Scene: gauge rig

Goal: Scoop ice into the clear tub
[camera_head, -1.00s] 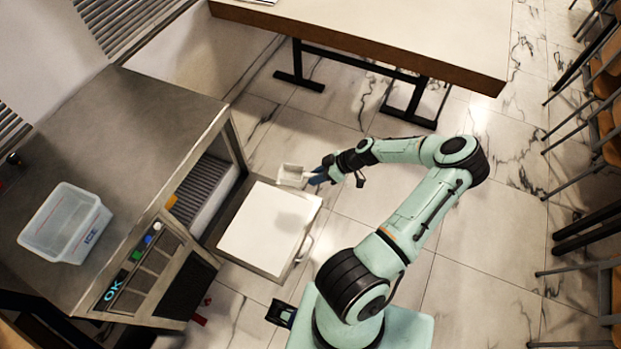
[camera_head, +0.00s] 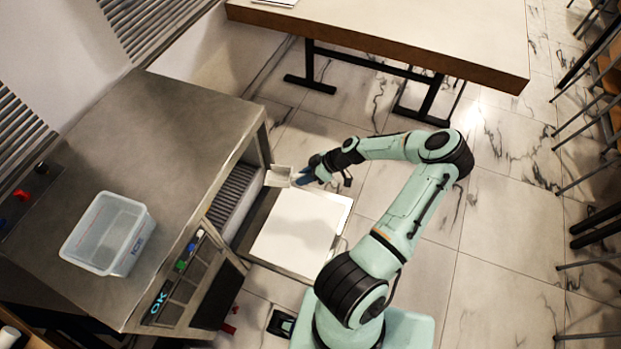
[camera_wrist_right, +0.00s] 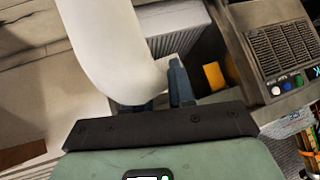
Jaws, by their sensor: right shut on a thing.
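The clear tub (camera_head: 110,236), marked ICE, stands upright on the steel machine top at the left of the head view. No ice shows in it. My right gripper (camera_head: 306,176) is shut on the handle of a white scoop (camera_head: 279,176). The scoop is beside the machine's opening, above the inner end of the white panel. In the right wrist view the scoop (camera_wrist_right: 112,45) is large and pale in front of the gripper (camera_wrist_right: 162,92). Whether it holds ice is unclear. My left gripper does not show.
The steel machine (camera_head: 185,125) has an open front with a grey ridged interior (camera_head: 232,194). The white panel (camera_head: 298,225) juts from it. Colored buttons (camera_head: 191,247) and an OK display line its front. A table (camera_head: 390,30) stands behind; chairs are at right.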

